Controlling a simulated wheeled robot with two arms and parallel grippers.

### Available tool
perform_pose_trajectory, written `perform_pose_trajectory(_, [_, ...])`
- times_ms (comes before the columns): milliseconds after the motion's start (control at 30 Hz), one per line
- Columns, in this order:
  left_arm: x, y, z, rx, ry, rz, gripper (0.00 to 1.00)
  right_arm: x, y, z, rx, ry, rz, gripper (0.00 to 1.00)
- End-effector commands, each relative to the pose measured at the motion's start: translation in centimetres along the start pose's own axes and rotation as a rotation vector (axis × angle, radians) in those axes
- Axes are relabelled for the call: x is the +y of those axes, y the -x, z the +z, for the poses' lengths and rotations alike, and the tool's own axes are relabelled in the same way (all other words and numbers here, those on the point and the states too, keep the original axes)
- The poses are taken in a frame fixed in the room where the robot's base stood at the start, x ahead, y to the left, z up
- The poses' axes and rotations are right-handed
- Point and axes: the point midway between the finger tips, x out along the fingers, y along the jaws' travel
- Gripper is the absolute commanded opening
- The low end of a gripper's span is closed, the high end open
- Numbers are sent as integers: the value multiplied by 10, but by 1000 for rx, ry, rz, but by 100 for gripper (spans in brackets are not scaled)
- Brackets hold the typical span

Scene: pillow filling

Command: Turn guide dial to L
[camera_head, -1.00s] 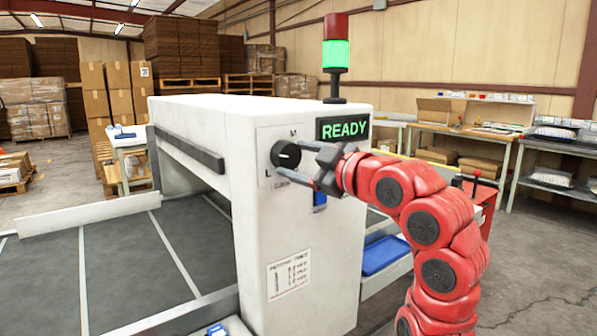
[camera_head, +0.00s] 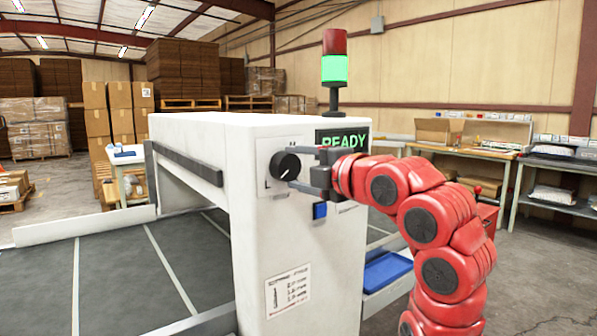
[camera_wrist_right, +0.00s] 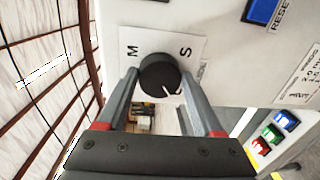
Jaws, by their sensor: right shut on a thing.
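The black round guide dial (camera_head: 286,165) sits on a white plate on the front of the white machine (camera_head: 262,240). My right gripper (camera_head: 300,167) is shut on the dial, one finger on each side. In the right wrist view, the dial (camera_wrist_right: 161,75) stands between the two fingers (camera_wrist_right: 160,88). Its white pointer line points to the lower right there, away from the printed M and S. In the head view the pointer points to the lower left, toward the side with the L mark (camera_head: 268,184). My left gripper is out of view.
A READY sign (camera_head: 343,139) is partly hidden behind my right gripper. A blue button (camera_head: 320,210) sits just below the dial, marked RESET in the wrist view. A signal tower (camera_head: 335,68) glows green. A blue tray (camera_head: 386,271) stands right of the machine.

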Motion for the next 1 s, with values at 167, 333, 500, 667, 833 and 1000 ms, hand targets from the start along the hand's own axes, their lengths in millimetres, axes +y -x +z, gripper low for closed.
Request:
perform_pose_trajectory(167, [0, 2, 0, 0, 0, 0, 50, 0, 0, 0, -8, 91, -2, 13])
perform_pose_trajectory(333, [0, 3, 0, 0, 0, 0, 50, 1, 0, 0, -11, 146, -2, 13])
perform_pose_trajectory(500, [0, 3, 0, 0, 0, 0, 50, 1, 0, 0, -13, 170, -2, 13])
perform_pose_trajectory(667, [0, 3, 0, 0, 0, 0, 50, 1, 0, 0, -13, 176, -2, 13])
perform_pose_trajectory(833, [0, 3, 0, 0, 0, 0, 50, 1, 0, 0, -13, 176, -2, 13])
perform_pose_trajectory(1000, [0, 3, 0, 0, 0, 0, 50, 1, 0, 0, -13, 175, -2, 86])
